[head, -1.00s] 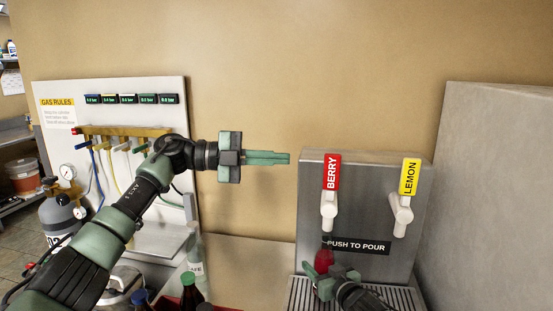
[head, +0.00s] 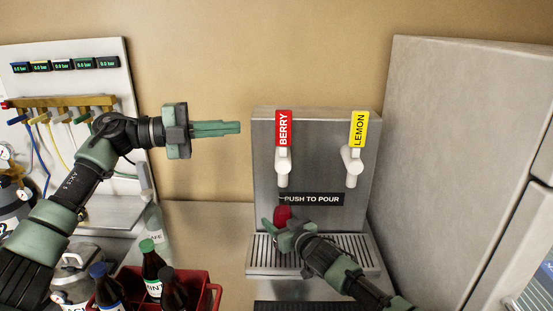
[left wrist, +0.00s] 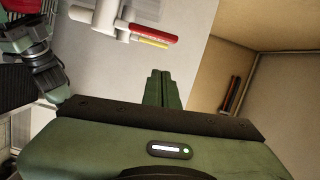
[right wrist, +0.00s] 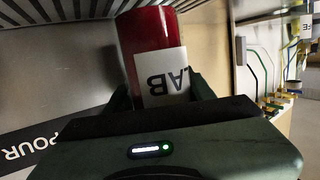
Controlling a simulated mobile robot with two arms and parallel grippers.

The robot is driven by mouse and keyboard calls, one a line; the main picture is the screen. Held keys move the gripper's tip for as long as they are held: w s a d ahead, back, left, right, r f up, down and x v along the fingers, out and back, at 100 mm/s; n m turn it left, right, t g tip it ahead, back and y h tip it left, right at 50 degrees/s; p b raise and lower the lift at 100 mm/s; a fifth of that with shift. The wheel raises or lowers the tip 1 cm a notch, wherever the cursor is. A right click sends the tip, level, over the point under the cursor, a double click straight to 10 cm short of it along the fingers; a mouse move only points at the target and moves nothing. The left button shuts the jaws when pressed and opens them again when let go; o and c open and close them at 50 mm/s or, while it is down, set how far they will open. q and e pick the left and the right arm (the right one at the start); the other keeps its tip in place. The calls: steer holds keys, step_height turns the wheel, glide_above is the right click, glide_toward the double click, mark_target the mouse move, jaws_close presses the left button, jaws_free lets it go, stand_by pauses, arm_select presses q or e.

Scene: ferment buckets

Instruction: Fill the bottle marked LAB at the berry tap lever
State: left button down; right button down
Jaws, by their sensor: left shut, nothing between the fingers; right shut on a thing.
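The bottle marked LAB (right wrist: 152,38) is full of red liquid as far as the right wrist view shows; its white label (right wrist: 163,78) appears upside down there. My right gripper (head: 285,230) is shut on it, holding it in front of the dispenser below the berry tap (head: 283,165). In the head view only a red part of the bottle (head: 282,213) shows above the gripper. The berry tap has a red BERRY sign (head: 283,128) above a white spout. My left gripper (head: 238,128) is shut and empty, left of the dispenser, level with that sign; its closed fingers show in the left wrist view (left wrist: 163,88).
The LEMON tap (head: 354,165) is right of the berry tap. A drip grate (head: 262,256) lies below. A red crate (head: 205,292) with dark bottles stands front left, near a clear bottle (head: 156,220). A gas panel (head: 110,70) is left; a grey cabinet (head: 440,150) is right.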

mark_target(283, 134)
steer(key=shift+r, duration=0.2)
arm_select(q)
steer(key=shift+s+f+m, duration=0.25)
steer(key=shift+s+m, duration=0.05)
steer(key=shift+s, duration=0.2)
steer(key=shift+s+f+m, duration=0.25)
steer(key=shift+s+m, duration=0.05)
steer(key=shift+s, duration=0.15)
steer(key=shift+d, duration=0.1)
steer(key=w+d, duration=0.6)
steer(key=d, duration=0.3)
steer(key=shift+w+d, duration=0.2)
steer(key=shift+d, duration=0.1)
